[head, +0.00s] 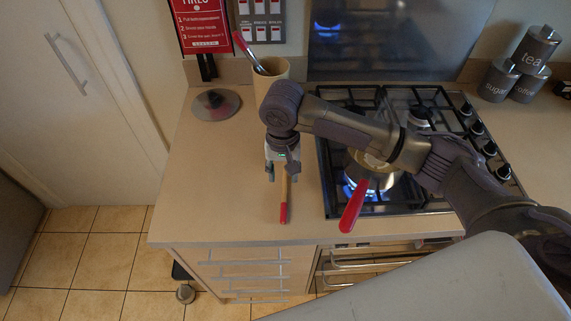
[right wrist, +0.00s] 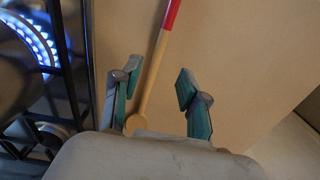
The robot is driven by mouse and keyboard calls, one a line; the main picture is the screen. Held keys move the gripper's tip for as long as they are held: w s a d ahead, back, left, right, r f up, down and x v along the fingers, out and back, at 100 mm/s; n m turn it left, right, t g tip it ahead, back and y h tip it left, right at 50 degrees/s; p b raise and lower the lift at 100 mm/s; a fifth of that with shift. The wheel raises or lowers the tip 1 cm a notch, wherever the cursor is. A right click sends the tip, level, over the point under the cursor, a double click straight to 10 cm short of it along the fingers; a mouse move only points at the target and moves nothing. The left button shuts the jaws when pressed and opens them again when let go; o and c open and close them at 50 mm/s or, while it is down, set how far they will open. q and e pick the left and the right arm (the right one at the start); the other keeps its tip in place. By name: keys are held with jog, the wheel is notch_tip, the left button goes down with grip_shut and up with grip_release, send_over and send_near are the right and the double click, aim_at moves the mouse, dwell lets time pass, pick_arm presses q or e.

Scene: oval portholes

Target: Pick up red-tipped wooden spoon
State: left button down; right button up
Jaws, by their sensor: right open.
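The red-tipped wooden spoon (head: 284,204) lies on the counter left of the stove, its red end toward the front edge. In the right wrist view its wooden shaft (right wrist: 154,78) runs between my fingers, with its rounded end low in the picture, partly cut off by the gripper body. My right gripper (head: 278,177) is directly above the spoon, pointing down. The right wrist view shows its two green-padded fingertips (right wrist: 157,86) apart, one on each side of the shaft, not closed on it. My left gripper is not in view.
The gas stove (head: 338,203) is close on the right, with a lit burner and a pan with a red handle (head: 353,206). A utensil holder (head: 268,82) stands behind my gripper, and a round lid (head: 216,104) lies at the back left. The counter left of the spoon is clear.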

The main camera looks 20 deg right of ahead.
aim_at(284, 190)
notch_tip(284, 190, down, 3)
jog(key=shift+d+f+p, duration=0.15)
jog(key=shift+p, duration=0.5)
notch_tip(284, 190, down, 3)
jog(key=shift+w+f, duration=0.1)
jog(key=shift+f, duration=0.05)
grip_shut()
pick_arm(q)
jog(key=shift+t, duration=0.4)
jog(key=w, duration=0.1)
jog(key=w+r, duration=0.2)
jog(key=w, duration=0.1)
